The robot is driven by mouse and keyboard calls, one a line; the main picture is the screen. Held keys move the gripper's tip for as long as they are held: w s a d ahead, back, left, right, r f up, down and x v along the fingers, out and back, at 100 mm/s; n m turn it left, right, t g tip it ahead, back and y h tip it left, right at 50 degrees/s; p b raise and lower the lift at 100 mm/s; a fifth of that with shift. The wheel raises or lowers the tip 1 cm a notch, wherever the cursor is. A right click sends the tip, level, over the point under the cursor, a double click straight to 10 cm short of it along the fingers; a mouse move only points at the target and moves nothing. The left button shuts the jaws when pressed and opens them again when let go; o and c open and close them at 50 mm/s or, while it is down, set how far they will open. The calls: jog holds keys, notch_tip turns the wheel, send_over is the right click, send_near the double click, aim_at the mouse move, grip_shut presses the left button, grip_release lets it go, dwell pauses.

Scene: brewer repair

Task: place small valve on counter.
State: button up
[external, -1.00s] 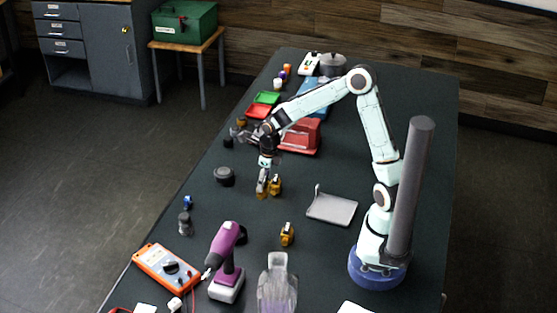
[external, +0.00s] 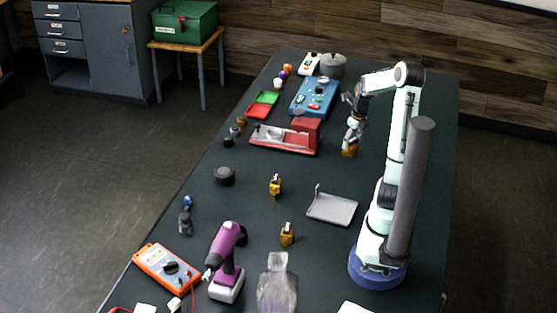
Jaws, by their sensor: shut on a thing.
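My gripper (external: 351,143) is in the external view, right of the red device and pointing down. It is shut on a small yellow-brass valve (external: 349,153), whose upper part the fingers hide. The valve is over or at the dark counter (external: 400,115); I cannot tell whether it touches the surface. Two similar yellow-brass pieces stand on the counter, one near the middle (external: 275,185) and one closer to the camera (external: 287,234).
A red device (external: 306,134) is left of my gripper, with a blue box (external: 314,97) behind it. A grey tray (external: 332,209) lies in front. A purple drill (external: 227,262) and an orange multimeter (external: 166,268) are at the near left.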

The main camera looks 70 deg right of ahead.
jog(key=s+d+m, duration=0.2)
jog(key=s+d, duration=0.2)
jog(key=s, duration=0.3)
jog(key=w+d+f, duration=0.1)
jog(key=d+f, duration=0.4)
jog(key=d, duration=0.2)
jog(key=w+d+f, duration=0.1)
jog(key=d+f, duration=0.2)
jog(key=d, duration=0.1)
jog(key=shift+w+d+f, duration=0.15)
jog(key=shift+w+f, duration=0.2)
jog(key=shift+w+d+f, duration=0.1)
jog(key=shift+d+f, duration=0.45)
jog(key=shift+f, duration=1.55)
jog(key=shift+f, duration=0.1)
jog(key=o, duration=1.2)
jog(key=shift+o, duration=0.2)
